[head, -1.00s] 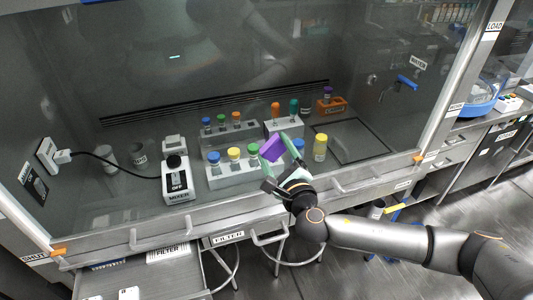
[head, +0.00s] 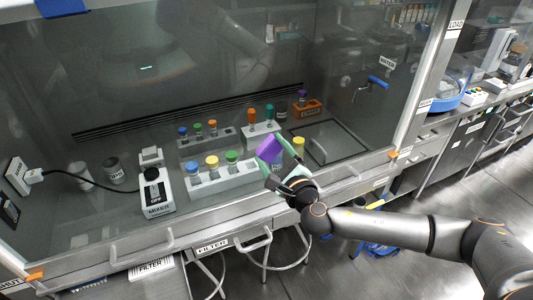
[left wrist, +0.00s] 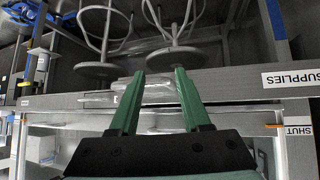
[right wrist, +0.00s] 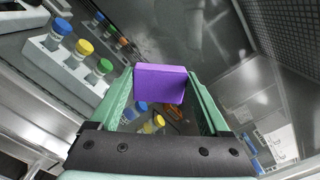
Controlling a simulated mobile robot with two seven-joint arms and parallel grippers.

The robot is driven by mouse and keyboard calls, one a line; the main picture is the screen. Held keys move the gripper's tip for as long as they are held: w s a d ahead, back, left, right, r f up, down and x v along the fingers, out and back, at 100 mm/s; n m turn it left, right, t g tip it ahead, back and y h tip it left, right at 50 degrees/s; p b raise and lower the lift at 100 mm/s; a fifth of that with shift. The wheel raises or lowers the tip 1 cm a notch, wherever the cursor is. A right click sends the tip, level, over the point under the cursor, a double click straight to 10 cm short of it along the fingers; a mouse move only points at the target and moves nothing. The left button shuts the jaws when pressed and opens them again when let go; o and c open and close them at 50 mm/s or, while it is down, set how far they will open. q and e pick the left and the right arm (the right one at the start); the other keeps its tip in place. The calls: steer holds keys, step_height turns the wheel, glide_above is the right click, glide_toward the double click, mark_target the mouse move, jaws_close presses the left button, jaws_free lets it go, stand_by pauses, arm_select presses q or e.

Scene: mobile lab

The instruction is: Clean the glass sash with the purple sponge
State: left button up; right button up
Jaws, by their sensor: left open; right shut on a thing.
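The purple sponge (head: 269,149) is between the fingers of my right gripper (head: 279,160), which is shut on it. It also shows in the right wrist view (right wrist: 160,83) at the tips of the green fingers. The glass sash (head: 200,90) is the large pane across the fume hood front, with faint reflections on it. The sponge is in front of the pane; I cannot tell if it touches. My left gripper (left wrist: 158,95) is open and empty in the left wrist view, with stools and a bench edge beyond it. It is not in the head view.
Racks of capped vials (head: 222,178) and a mixer (head: 157,192) stand inside the hood behind the glass. Metal handles (head: 141,247) line the hood's front edge. A blue basin (head: 450,90) is on the right-hand bench.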

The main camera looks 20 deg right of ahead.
mark_target(236, 152)
steer(key=shift+d, duration=1.5)
steer(key=shift+a+r, duration=0.1)
steer(key=shift+a, duration=2.25)
steer(key=shift+s+a, duration=0.2)
steer(key=shift+a, duration=2.85)
steer(key=s, duration=0.6)
steer(key=shift+d, duration=0.1)
steer(key=s, duration=0.3)
steer(key=shift+w, duration=0.15)
